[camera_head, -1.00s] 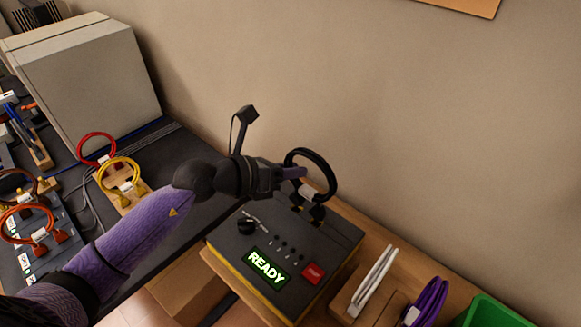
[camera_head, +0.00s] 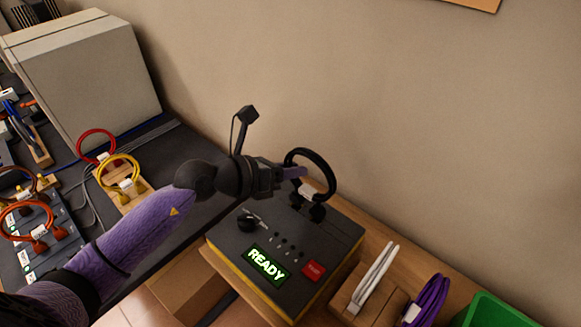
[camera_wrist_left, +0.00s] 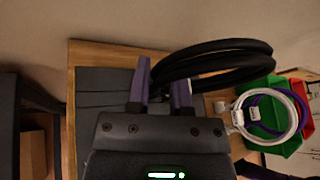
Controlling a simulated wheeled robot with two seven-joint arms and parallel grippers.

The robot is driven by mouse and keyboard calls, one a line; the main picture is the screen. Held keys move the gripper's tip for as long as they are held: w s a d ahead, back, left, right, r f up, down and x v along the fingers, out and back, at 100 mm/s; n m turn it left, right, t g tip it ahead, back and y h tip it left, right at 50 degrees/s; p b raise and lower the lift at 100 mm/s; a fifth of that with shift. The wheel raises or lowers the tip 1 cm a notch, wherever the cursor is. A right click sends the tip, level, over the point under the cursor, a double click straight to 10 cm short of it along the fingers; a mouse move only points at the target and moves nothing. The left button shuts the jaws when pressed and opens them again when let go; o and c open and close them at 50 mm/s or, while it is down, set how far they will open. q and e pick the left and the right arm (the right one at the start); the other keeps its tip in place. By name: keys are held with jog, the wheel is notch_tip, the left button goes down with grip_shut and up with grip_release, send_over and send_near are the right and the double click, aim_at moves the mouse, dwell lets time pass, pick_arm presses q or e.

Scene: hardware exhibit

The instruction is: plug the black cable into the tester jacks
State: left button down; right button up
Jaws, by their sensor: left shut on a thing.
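The black cable (camera_head: 329,171) is a thick loop with a white tag and dark plugs, over the back of the tester (camera_head: 338,238). My left gripper (camera_head: 298,172) comes in from the left and is shut on the cable, which also shows in the left wrist view (camera_wrist_left: 225,55). The plugs (camera_head: 317,212) hang down at the tester's back part. I cannot tell whether they touch or sit in the jacks, which they and the cable hide. The tester has a knob, a lit READY display and a red button. My right gripper is out of view.
A wooden block with a white cable (camera_head: 375,278), a purple cable (camera_head: 432,298) and a green bin (camera_head: 492,312) stand right of the tester. Red (camera_head: 97,146), yellow (camera_head: 119,172) and orange (camera_head: 27,220) cables stand on the left bench. The wall rises close behind the tester.

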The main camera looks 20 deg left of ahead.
pick_arm(q)
jog(key=shift+f, duration=0.65)
dwell(0.8)
grip_release()
dwell(0.6)
jog(key=shift+a, duration=0.1)
jog(key=v, duration=0.2)
jog(key=shift+s+a+r, duration=0.1)
jog(key=shift+s+r, duration=0.05)
jog(key=shift+s, duration=0.05)
jog(key=p+v, duration=0.1)
jog(key=v, duration=0.4)
dwell(0.4)
dwell(0.3)
